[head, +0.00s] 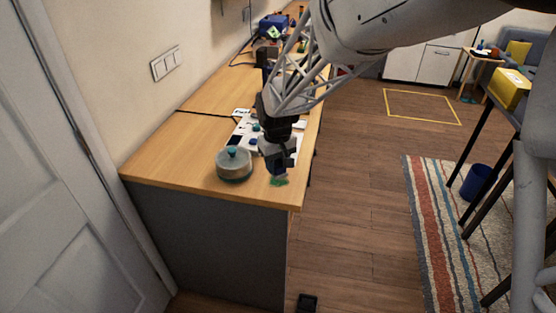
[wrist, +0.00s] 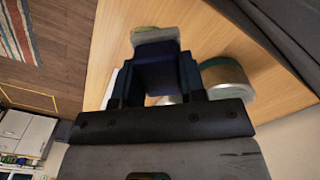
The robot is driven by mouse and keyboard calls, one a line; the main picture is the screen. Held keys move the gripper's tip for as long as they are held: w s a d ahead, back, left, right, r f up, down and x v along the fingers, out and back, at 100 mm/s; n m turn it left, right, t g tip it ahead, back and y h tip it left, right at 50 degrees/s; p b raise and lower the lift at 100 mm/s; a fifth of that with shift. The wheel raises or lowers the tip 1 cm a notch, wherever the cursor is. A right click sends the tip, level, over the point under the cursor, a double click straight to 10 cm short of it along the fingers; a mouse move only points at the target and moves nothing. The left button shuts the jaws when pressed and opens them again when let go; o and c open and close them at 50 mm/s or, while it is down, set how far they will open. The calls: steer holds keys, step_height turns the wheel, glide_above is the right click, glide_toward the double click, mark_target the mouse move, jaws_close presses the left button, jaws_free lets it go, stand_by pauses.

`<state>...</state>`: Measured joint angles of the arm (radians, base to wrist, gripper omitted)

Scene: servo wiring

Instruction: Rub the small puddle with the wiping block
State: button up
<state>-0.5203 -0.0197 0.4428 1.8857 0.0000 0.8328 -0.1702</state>
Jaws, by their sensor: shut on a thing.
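My gripper (head: 275,150) points down over the near end of the wooden desk and is shut on the wiping block. In the wrist view the wiping block (wrist: 157,68) is dark blue with a pale grey pad at its far end, between the dark jaws (wrist: 157,85). The small puddle (head: 279,182) is a green patch on the desktop, close to the front right edge. It lies right below the block, which hides part of it.
A round grey container (head: 234,166) with a teal knob stands just left of my gripper. A white board (head: 243,131) with small parts lies behind it. The desk (head: 160,165) has bare wood at the near left. A blue item (head: 272,25) stands at the far end.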

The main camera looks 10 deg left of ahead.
mark_target(276, 190)
steer(key=shift+f, duration=3.75)
steer(key=shift+w+r, duration=0.45)
steer(key=shift+w, duration=0.05)
steer(key=shift+c, duration=0.3)
steer(key=shift+w+f, duration=0.35)
steer(key=shift+w, duration=3)
steer(key=shift+s, duration=3.9)
steer(key=shift+w+a, duration=0.2)
steer(key=shift+w, duration=3.7)
steer(key=shift+s, duration=3.95)
steer(key=shift+w+r, duration=0.1)
steer(key=shift+r, duration=3.9)
steer(key=shift+d, duration=0.15)
